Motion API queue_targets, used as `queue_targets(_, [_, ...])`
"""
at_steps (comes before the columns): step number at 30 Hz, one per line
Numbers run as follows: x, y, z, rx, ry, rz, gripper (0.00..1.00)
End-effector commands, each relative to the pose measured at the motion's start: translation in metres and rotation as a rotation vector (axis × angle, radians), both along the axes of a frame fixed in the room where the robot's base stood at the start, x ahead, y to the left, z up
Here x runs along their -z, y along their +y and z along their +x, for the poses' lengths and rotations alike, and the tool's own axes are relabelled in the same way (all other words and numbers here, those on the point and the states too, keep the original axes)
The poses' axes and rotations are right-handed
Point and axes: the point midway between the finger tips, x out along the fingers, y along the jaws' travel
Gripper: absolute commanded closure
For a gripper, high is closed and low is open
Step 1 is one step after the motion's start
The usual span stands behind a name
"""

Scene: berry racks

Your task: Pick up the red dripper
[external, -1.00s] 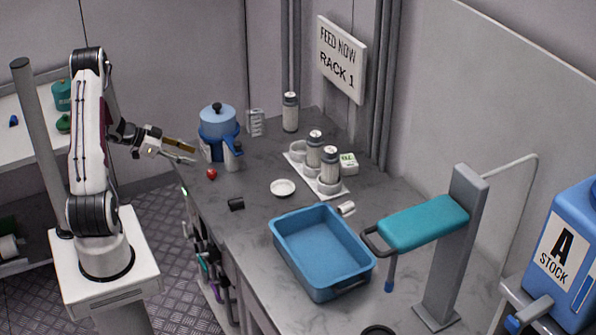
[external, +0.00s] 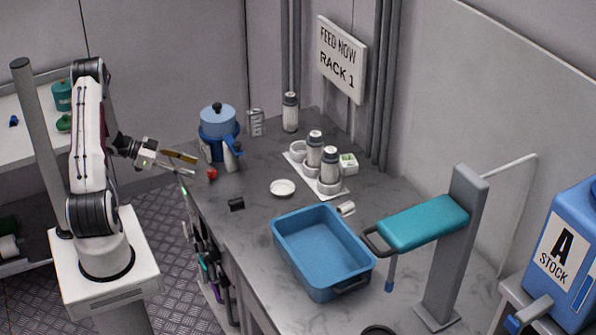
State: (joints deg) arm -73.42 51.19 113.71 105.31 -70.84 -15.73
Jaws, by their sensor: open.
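The red dripper (external: 212,174) is a small red piece on the near left edge of the grey counter, in front of the blue pot. My gripper (external: 186,166) is open, just to the left of the red dripper and a little above it. Its two fingers point right toward the dripper. They look apart from it, though the exact gap is hard to judge from this one view.
Close behind the dripper stand a blue pot (external: 217,123) and a small grey bottle (external: 231,157). A black piece (external: 236,204), a white dish (external: 283,188) and a blue tub (external: 321,284) are further along the counter (external: 250,232). Free counter lies between them.

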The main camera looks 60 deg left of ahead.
Motion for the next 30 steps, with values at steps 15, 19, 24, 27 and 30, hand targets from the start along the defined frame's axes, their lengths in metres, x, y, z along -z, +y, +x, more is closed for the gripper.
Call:
queue_targets(15, [0.006, -0.006, 0.012, -0.002, 0.002, -0.001, 0.59])
queue_targets(19, [0.006, -0.008, 0.015, 0.0, 0.001, 0.0, 0.59])
queue_targets(24, [0.008, -0.015, 0.025, 0.001, 0.002, -0.001, 0.59])
queue_targets(27, [0.01, -0.02, 0.034, 0.001, 0.002, -0.001, 0.59])
queue_targets(30, [0.013, -0.025, 0.043, 0.0, 0.001, -0.002, 0.59])
